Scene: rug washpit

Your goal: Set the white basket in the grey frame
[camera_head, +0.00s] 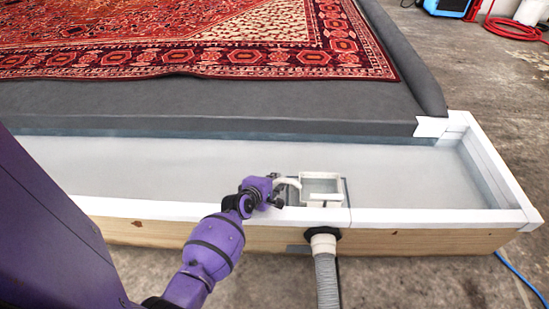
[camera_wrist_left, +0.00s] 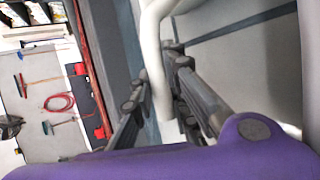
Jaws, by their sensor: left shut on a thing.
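The white basket (camera_head: 320,188) is a small open box with a curved handle (camera_head: 287,182) on its left side. It is at the near wall of the trough, above the drain pipe. My left gripper (camera_head: 277,190) is shut on this handle. In the left wrist view the white handle (camera_wrist_left: 153,60) passes between the two dark fingers (camera_wrist_left: 160,82). A thin grey edge (camera_head: 346,190), seemingly of the grey frame, shows just right of the basket. The basket hides most of it, and I cannot tell whether the basket rests in it or hangs above. My right gripper is out of view.
The pale trough (camera_head: 200,165) has a white-topped wooden wall (camera_head: 430,217) in front. A grey hose (camera_head: 326,275) drops from the wall below the basket. A red patterned rug (camera_head: 190,40) lies on the dark platform behind. The trough floor right of the basket is clear.

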